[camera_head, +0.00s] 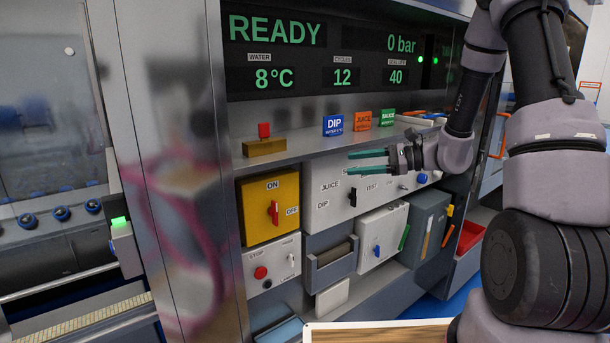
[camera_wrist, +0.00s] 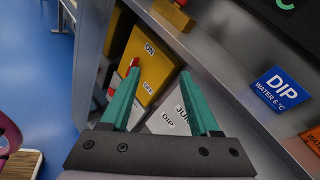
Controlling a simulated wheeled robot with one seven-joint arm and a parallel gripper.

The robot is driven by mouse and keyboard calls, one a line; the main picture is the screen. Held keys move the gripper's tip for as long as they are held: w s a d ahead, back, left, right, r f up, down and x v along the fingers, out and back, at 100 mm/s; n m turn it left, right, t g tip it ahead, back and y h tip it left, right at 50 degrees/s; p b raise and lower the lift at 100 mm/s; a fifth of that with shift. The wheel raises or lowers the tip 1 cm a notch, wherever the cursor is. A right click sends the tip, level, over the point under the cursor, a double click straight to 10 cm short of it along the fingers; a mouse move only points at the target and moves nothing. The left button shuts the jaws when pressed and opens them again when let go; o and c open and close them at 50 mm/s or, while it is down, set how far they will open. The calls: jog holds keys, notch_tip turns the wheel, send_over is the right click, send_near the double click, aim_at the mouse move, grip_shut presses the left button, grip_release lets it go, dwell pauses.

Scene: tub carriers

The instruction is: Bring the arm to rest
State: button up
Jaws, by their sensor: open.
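My gripper (camera_head: 369,161) is open and empty, with two green fingers. In the head view it points left in front of the white selector panel (camera_head: 341,205) marked JUICE, DIP and TEST. In the wrist view the gripper (camera_wrist: 165,103) shows its fingers apart, with the yellow ON/OFF box (camera_wrist: 147,62) and part of the white panel (camera_wrist: 168,123) beyond them. I cannot tell the exact gap between the fingertips and the panel. My arm comes in from the right side of the head view, bent at the elbow.
Above is a display (camera_head: 340,52) reading READY and 0 bar. Blue DIP (camera_head: 333,125), orange JUICE (camera_head: 363,121) and green SAUCE (camera_head: 388,118) signs stand on the shelf. Below are a STOP box (camera_head: 269,264) and a grey tray (camera_head: 331,265). Blue floor (camera_wrist: 45,75) lies open at left in the wrist view.

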jog(key=s+r+n+g+h, duration=0.3)
jog(key=s+r+n+h, duration=0.4)
jog(key=s, duration=0.6)
jog(key=s+d+r+n+t+h, duration=0.5)
jog(key=s+d+r+t+h, duration=0.1)
jog(key=s+d+r, duration=0.2)
jog(key=shift+s+d+r+h, duration=0.35)
jog(key=shift+d+r, duration=0.5)
jog(key=shift+d, duration=0.15)
